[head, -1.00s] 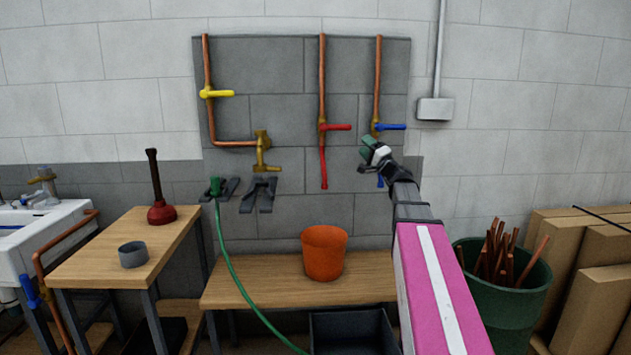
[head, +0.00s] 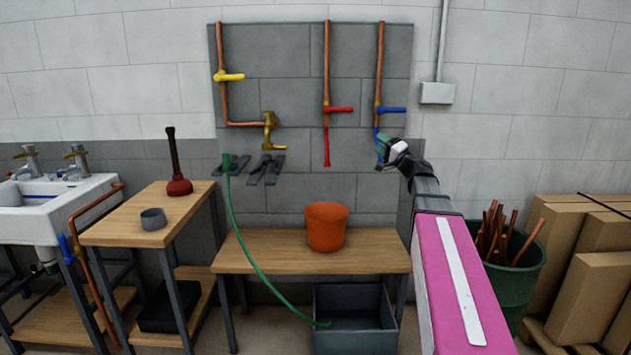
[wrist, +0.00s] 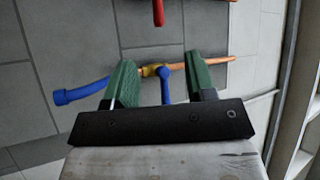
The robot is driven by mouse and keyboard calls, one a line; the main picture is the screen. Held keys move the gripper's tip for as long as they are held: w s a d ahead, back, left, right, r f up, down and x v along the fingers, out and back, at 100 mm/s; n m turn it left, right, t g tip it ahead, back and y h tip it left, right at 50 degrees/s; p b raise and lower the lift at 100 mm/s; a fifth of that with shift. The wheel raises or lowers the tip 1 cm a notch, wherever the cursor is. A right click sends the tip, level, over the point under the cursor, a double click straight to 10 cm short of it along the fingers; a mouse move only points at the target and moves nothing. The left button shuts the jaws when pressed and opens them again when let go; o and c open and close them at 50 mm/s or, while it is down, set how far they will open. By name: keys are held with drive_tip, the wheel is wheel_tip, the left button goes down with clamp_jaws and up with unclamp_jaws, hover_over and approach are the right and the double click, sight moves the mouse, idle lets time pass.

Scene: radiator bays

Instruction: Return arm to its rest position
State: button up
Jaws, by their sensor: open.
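My arm reaches up from the lower right in the head view. My gripper (head: 383,150) is in front of the grey wall panel, just below the blue valve handle (head: 392,109). In the wrist view my gripper (wrist: 165,85) has its two green fingers apart with nothing held between them. The blue handle (wrist: 165,84) shows in the gap between the fingers, beyond them. A blue pipe end (wrist: 80,92) lies to the left there, and the copper pipe (wrist: 205,66) runs right. I cannot tell how far the fingers are from the valve.
The red valve (head: 338,109) and yellow valve (head: 229,77) are left of the gripper. An orange pot (head: 326,227) stands on the bench (head: 270,255); a grey bin (head: 350,338) is below. A green barrel (head: 520,265) with copper pipes and boxes (head: 590,300) stand right.

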drive_tip(key=s+a+f+n+g+h, duration=0.1)
drive_tip(key=s+a+f+g, duration=0.25)
drive_tip(key=f, duration=0.65)
drive_tip(key=s+a+f+n+g+h, duration=0.2)
drive_tip(key=s+a+f+g, duration=0.15)
drive_tip(key=f, duration=0.65)
drive_tip(key=s+a+f+n+g+h, duration=0.1)
drive_tip(key=s+a+f+g, duration=0.25)
drive_tip(key=f, duration=0.65)
drive_tip(key=s+d+f+n+g+h, duration=0.1)
drive_tip(key=s+d+f+g+h, duration=0.2)
drive_tip(key=s+f, duration=0.6)
drive_tip(key=s+d+f+n+g+h, duration=0.1)
drive_tip(key=s+d+f+g+h, duration=0.1)
drive_tip(key=s+f+g+h, duration=0.2)
drive_tip(key=s+f+h, duration=0.3)
drive_tip(key=s+f, duration=0.2)
drive_tip(key=shift+s+d, duration=0.15)
drive_tip(key=shift+d, duration=0.25)
